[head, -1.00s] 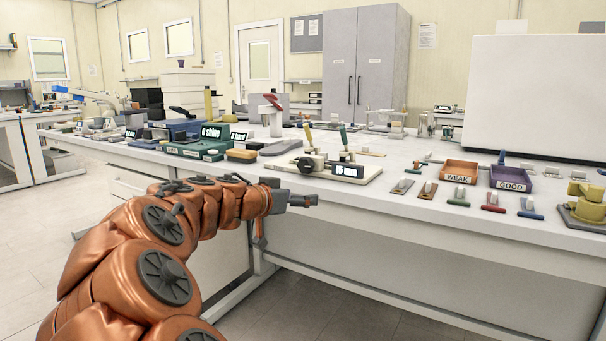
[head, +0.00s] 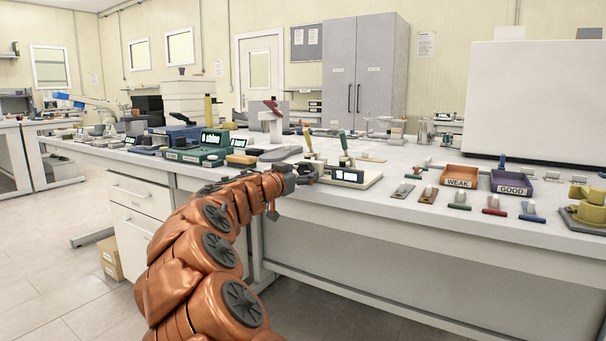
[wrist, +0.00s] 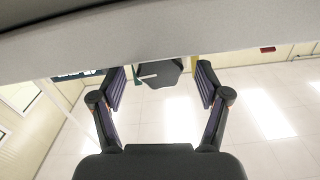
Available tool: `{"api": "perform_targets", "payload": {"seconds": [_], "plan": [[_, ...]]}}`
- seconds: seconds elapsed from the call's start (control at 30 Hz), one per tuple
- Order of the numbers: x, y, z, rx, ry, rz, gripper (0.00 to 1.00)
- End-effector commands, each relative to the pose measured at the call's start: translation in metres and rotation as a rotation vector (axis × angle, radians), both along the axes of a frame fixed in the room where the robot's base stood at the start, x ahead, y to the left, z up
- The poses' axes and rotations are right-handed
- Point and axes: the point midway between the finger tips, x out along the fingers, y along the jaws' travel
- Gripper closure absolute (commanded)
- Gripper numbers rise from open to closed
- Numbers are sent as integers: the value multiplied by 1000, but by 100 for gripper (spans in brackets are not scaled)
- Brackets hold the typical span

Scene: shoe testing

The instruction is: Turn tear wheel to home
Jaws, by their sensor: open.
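The tear wheel (wrist: 157,76) shows in the wrist view as a dark, rounded knob with a white pointer mark. It lies between the two fingers of my gripper (wrist: 161,70), which are open with a gap on each side. In the head view my gripper (head: 308,172) is at the front left of the tear tester (head: 356,184), at the table's front edge, and covers the wheel there. The tester has a pale base, two upright levers with yellow and green grips, and a small lit display (head: 348,176) whose text is too small to read surely.
To the right are small coloured samples, an orange WEAK tray (head: 460,182), a purple GOOD tray (head: 512,190) and a yellow device (head: 586,205). A green-boxed meter (head: 200,154) stands left. The floor before the white table is clear.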

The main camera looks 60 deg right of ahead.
Motion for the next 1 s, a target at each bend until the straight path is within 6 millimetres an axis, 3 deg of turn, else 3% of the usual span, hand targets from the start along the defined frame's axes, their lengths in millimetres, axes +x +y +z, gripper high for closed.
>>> {"api": "perform_targets", "payload": {"seconds": [0.2,0.5,1.0], "plan": [[0,-12,0,0,0,-2,25],[0,-13,0,-1,1,-1,25],[0,-13,0,-1,0,-1,77]]}}
